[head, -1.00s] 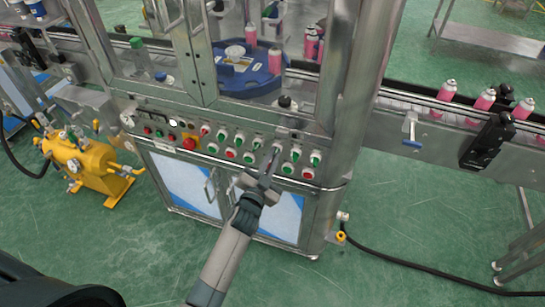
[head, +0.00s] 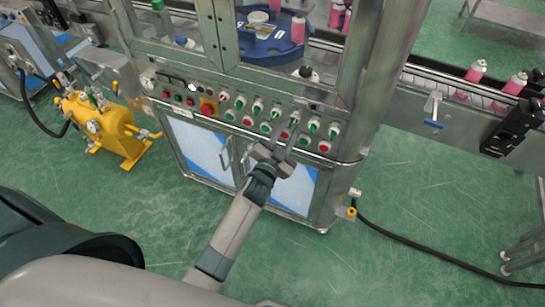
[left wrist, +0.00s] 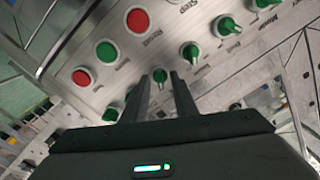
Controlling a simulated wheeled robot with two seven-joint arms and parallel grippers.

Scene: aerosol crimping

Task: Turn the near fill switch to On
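The control panel (head: 180,112) of the steel machine carries rows of green rotary switches and red and green round buttons. My left gripper (head: 290,138) is at the panel's lower right part. In the left wrist view its two dark fingers (left wrist: 158,80) are parted, with a green rotary switch (left wrist: 158,75) showing between their tips. I cannot tell whether they touch it. Its knob points roughly up and down in that picture. My right gripper is not in view.
More green switches (left wrist: 190,52) and red buttons (left wrist: 138,20) sit close around the fingers. A red emergency stop (head: 207,106) is further left on the panel. A yellow pump unit (head: 107,127) stands left; a conveyor with pink cans (head: 475,72) runs right. Green floor is open in front.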

